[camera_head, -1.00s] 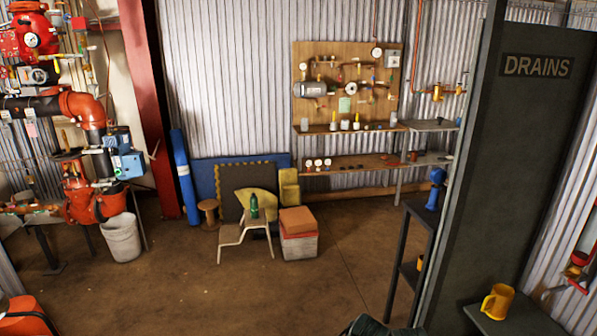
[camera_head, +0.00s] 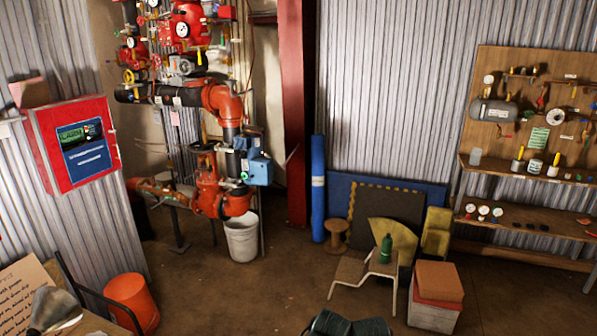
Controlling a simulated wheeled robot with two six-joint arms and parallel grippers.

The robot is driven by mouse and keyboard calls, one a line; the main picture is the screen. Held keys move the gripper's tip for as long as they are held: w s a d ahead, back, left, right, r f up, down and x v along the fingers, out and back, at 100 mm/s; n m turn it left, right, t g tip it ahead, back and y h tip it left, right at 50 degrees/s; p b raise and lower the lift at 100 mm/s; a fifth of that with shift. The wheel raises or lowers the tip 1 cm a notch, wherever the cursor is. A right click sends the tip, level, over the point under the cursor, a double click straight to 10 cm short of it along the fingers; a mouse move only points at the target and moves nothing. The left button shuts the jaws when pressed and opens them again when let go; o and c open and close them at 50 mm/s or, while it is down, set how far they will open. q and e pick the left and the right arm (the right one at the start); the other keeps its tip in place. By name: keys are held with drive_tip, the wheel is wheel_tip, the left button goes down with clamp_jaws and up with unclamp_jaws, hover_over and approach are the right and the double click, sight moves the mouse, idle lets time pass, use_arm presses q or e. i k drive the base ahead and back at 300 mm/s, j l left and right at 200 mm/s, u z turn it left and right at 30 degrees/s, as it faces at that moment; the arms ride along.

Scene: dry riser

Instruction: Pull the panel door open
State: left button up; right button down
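A red panel box (camera_head: 105,125) is mounted on the corrugated wall at the left of the head view. Its front face carries a dark screen-like label with green marks and a blue label below it. The front looks closed, with no visible gap at its edges. I cannot make out a handle. No other panel door is clear in this view. Neither of my grippers is in view, and nothing of mine is seen touching the box.
A table with a board (camera_head: 25,290) and a grey object (camera_head: 55,309) is at lower left, beside an orange bucket (camera_head: 131,302). Red pipework (camera_head: 215,185) and a white bucket (camera_head: 242,238) stand behind. A low seat (camera_head: 365,272) is right.

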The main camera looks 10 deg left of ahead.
sight(70, 170)
drive_tip(key=i+u, duration=0.25)
drive_tip(key=i, duration=0.35)
drive_tip(key=i+u, duration=0.3)
drive_tip(key=i, duration=0.3)
drive_tip(key=i+l+u, duration=0.25)
drive_tip(key=i, duration=0.35)
drive_tip(key=i+j+u, duration=0.1)
drive_tip(key=i+u, duration=0.25)
drive_tip(key=i, duration=0.15)
drive_tip(key=i+l+u, duration=0.1)
drive_tip(key=i+u, duration=0.2)
drive_tip(key=i, duration=0.25)
drive_tip(key=i+j+z, duration=0.35)
drive_tip(key=i+j, duration=0.4)
